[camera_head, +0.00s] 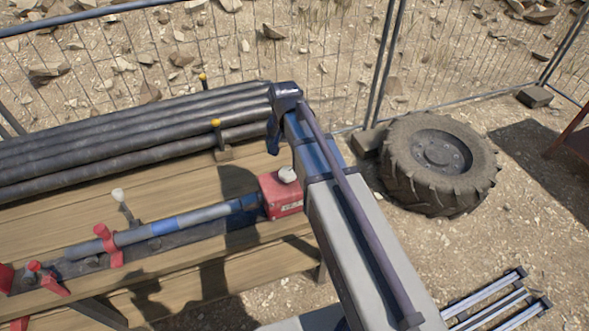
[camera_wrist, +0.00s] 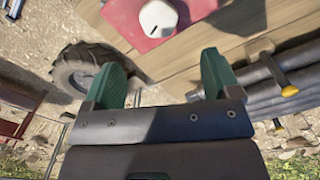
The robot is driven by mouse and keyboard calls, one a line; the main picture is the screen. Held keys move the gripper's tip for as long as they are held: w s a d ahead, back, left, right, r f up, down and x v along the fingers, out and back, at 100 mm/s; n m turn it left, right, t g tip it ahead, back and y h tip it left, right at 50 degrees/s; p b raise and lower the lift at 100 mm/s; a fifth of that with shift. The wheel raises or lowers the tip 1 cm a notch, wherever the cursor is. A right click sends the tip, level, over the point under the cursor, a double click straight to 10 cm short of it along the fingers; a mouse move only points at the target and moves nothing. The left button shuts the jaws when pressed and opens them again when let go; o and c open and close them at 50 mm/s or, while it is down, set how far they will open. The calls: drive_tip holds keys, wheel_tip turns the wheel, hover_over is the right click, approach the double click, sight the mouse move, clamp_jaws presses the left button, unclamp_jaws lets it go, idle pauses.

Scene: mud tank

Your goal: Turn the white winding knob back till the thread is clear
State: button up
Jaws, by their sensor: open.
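A white knob (camera_head: 288,174) sits on top of a red block (camera_head: 280,198) at the right end of a long grey and blue rod (camera_head: 180,222). In the wrist view the white knob (camera_wrist: 158,18) shows as a rounded, many-sided cap on the red block (camera_wrist: 130,22) at the top edge. My gripper (camera_wrist: 160,78) has two green fingers spread wide apart. It is open, and the knob lies beyond the fingertips, apart from them. My arm hides the gripper in the head view. I cannot make out the thread in either view.
Dark pipes (camera_head: 130,140) lie on the wooden bench (camera_head: 60,232) behind the rod, with yellow-topped posts (camera_head: 216,124) beside them. Red clamps (camera_head: 108,244) and another white-topped post (camera_head: 118,195) stand left. A tyre (camera_head: 440,163) lies right of my arm, and a wire fence runs behind.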

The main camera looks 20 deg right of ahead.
sight(288, 172)
wheel_tip(288, 172, down, 11)
drive_tip(key=b, duration=1)
drive_tip(key=shift+d+r, duration=0.15)
drive_tip(key=shift+r, duration=0.15)
drive_tip(key=c, duration=0.9)
